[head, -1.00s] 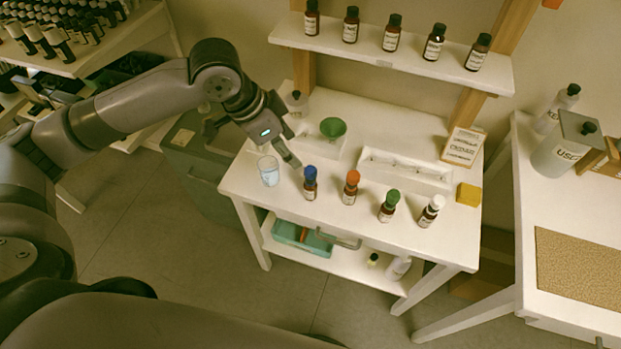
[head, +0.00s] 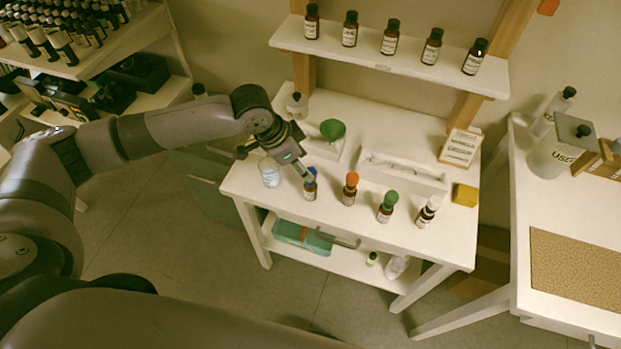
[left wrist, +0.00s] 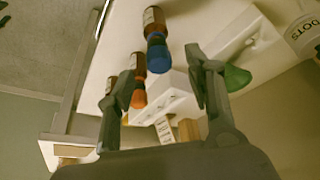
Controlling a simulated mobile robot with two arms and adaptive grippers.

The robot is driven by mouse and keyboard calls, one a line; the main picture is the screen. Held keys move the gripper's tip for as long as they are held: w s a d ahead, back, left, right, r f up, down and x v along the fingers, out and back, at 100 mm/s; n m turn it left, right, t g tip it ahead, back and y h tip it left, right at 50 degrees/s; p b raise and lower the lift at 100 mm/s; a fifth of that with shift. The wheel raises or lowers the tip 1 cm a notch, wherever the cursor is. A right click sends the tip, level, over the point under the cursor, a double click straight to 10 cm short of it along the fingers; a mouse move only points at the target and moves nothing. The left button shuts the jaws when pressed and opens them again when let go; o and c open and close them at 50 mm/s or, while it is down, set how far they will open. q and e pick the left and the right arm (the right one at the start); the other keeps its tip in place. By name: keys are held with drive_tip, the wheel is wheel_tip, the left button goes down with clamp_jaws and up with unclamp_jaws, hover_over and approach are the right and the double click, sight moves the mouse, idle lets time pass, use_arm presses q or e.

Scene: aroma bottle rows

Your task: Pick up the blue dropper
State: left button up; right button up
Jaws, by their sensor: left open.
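The blue dropper (head: 311,174) is the blue top of a small brown bottle (head: 310,190) standing upright on the white table, at the left end of a row. In the left wrist view the blue dropper (left wrist: 158,55) lies ahead, between the lines of my two fingers. My left gripper (head: 274,163) is open and empty, with one finger overlapping the blue top in the head view; I cannot tell whether they touch. Its spread fingers also show in the left wrist view (left wrist: 152,76). My right gripper is out of view.
A glass beaker (head: 269,172) stands just left of the blue-topped bottle. Bottles with orange (head: 350,188), green (head: 387,206) and white (head: 429,211) tops stand to its right. A green funnel (head: 332,129) and a white tray (head: 403,172) are behind.

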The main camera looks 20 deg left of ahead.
sight(311, 170)
use_arm(q)
drive_tip(key=x, duration=0.1)
drive_tip(key=p+x, duration=0.1)
drive_tip(key=x, duration=0.2)
drive_tip(key=shift+w+d+p, duration=0.15)
drive_tip(key=shift+d+p, duration=0.15)
drive_tip(key=shift+w+d+f, duration=0.1)
drive_tip(key=shift+w+f, duration=0.05)
drive_tip(key=shift+f, duration=0.35)
drive_tip(key=c, duration=0.8)
